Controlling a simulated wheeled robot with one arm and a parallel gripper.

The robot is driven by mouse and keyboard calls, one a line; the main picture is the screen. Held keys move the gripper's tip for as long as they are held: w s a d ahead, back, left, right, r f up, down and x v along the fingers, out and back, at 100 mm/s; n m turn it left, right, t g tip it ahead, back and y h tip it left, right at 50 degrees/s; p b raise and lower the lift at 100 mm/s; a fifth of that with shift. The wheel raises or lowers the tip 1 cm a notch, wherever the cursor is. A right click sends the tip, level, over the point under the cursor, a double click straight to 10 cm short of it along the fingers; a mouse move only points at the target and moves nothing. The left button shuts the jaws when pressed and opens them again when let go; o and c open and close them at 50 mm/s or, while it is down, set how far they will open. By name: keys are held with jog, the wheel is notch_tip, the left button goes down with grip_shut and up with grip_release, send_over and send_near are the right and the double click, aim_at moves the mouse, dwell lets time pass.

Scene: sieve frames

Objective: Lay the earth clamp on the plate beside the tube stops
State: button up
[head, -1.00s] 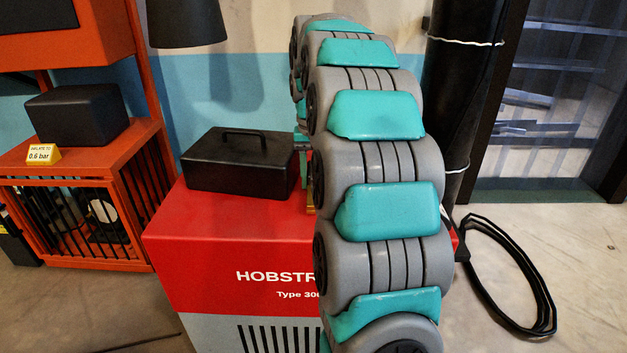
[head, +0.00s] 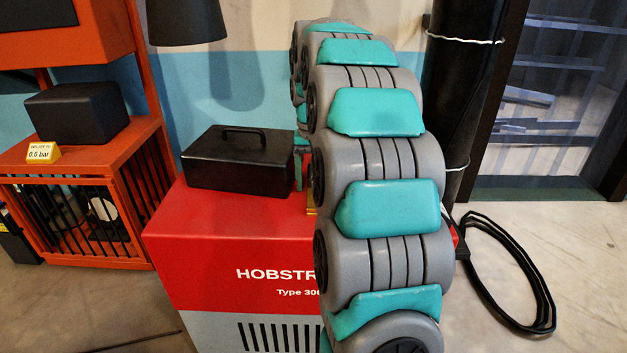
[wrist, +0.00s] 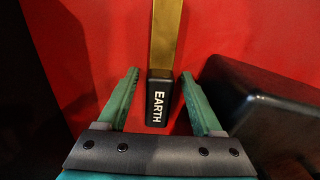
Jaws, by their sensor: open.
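The earth clamp (wrist: 158,98) shows in the wrist view as a black block lettered EARTH with a flat brass bar running up from it, over a red surface. My gripper (wrist: 160,73) is open, with one green finger on each side of the black block in the picture. Gaps show between the block and both fingers; I cannot tell how far down the fingers reach. In the head view my arm hides most of the gripper and clamp; only a small brass-coloured patch shows beside the arm. No plate or tube stops can be made out.
A black box with a handle (head: 238,162) stands on the red-topped machine (head: 230,230); it lies close to the right finger in the wrist view (wrist: 270,110). An orange frame (head: 75,200) stands at left. A black cable loop (head: 545,300) lies on the floor at right.

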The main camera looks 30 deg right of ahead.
aim_at(313, 175)
notch_tip(313, 175, up, 9)
jog(key=shift+w+r+b, duration=0.1)
jog(key=shift+b, duration=0.2)
jog(key=shift+r+p, duration=0.55)
jog(key=shift+r, duration=0.95)
